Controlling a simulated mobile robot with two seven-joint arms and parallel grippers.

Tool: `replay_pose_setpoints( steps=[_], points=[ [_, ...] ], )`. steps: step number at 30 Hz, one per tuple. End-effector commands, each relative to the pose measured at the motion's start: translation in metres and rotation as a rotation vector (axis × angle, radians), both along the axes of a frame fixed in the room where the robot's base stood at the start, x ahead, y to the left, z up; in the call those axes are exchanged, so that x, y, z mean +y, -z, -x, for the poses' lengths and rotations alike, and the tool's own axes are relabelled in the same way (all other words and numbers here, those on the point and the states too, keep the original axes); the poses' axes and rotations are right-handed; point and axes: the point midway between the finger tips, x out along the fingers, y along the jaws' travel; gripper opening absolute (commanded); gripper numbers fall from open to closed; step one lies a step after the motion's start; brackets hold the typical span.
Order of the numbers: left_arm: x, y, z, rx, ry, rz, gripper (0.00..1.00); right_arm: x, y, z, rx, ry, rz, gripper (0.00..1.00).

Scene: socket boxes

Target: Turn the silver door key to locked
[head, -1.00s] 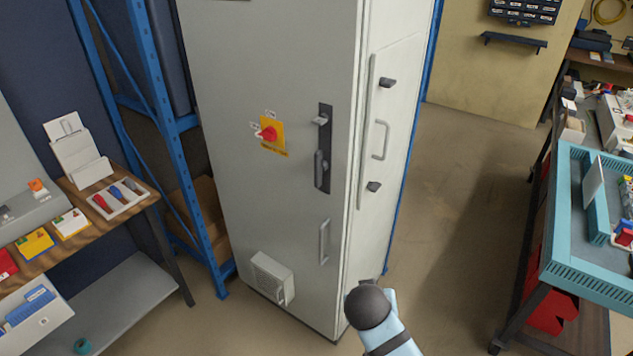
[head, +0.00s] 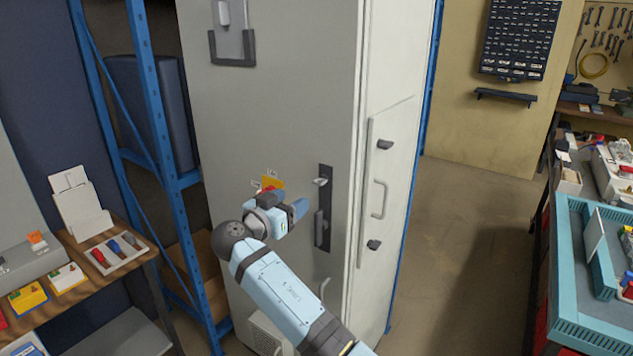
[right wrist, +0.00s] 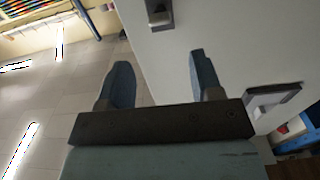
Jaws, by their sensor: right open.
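The silver door key (head: 320,182) sits at the top of a black lock plate (head: 325,225) on the front of the tall grey cabinet (head: 290,110). A dark door handle (head: 320,229) is lower on the same plate. My right gripper (head: 297,206) is just left of the plate, below the key's height, with fingers pointing right. In the right wrist view the gripper (right wrist: 160,80) shows two blue fingers apart with nothing between them. A dark fitting with a silver part (right wrist: 158,14) shows beyond them; I cannot tell if it is the key. My left gripper is out of view.
The red switch on its yellow plate (head: 272,183) is partly hidden behind my right gripper. A grey document holder (head: 232,45) is above. Handles stand out on the cabinet's right side (head: 380,200). A blue shelf frame (head: 160,130) stands left; floor to the right is clear.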

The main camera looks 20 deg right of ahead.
Motion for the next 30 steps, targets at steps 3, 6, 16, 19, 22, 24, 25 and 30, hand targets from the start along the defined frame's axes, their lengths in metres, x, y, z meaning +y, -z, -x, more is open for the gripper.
replay_pose_setpoints(
  steps=[3, 6, 16, 19, 22, 24, 25, 30],
  points=[
    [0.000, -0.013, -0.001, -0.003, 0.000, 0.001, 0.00, -0.023, -0.004, -0.017, 0.001, 0.002, 0.003, 0.60],
    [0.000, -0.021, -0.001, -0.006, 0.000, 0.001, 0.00, -0.040, -0.004, -0.030, 0.002, 0.003, 0.003, 0.60],
    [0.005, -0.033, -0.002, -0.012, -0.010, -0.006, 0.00, -0.079, -0.001, -0.061, 0.003, 0.000, 0.001, 0.60],
    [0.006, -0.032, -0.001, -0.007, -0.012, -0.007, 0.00, -0.083, -0.001, -0.064, 0.002, -0.001, 0.000, 0.60],
    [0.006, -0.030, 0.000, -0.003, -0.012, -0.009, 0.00, -0.085, 0.000, -0.066, 0.001, -0.001, 0.000, 0.60],
    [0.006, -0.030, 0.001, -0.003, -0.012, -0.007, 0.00, -0.085, 0.000, -0.066, 0.002, -0.001, -0.001, 0.60],
    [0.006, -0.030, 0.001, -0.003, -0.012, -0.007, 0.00, -0.085, 0.000, -0.066, 0.002, -0.001, -0.001, 0.60],
    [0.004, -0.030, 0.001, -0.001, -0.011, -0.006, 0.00, -0.084, 0.000, -0.065, 0.002, -0.001, -0.001, 0.46]
  ],
)
